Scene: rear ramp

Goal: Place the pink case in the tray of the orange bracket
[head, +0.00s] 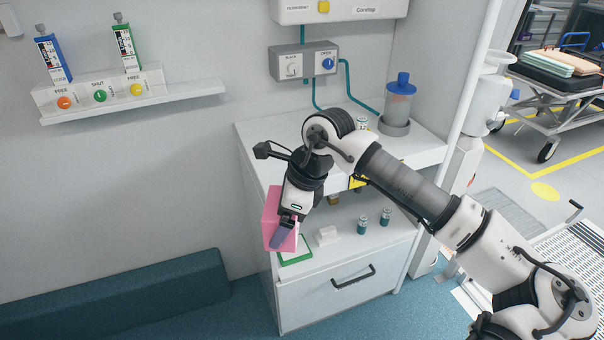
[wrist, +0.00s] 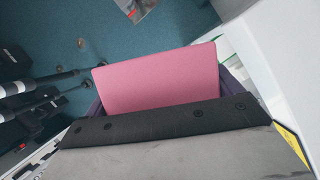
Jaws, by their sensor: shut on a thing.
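The pink case (head: 270,215) is a flat-sided box held at the left front of the white cabinet, over its open shelf. My gripper (head: 286,233) is shut on it, with a finger across its near side. In the wrist view the pink case (wrist: 158,78) stands out beyond the dark edge of my gripper, between purple-grey finger parts at both sides. Its lower part is hidden there. I cannot make out an orange bracket or its tray in either view.
A green-edged item (head: 296,252), a small white block (head: 327,235) and two small teal-labelled vials (head: 362,224) are on the shelf of the white cabinet (head: 330,292). A blue-lidded canister (head: 399,98) stands on top. A teal bench (head: 130,295) runs along the left wall.

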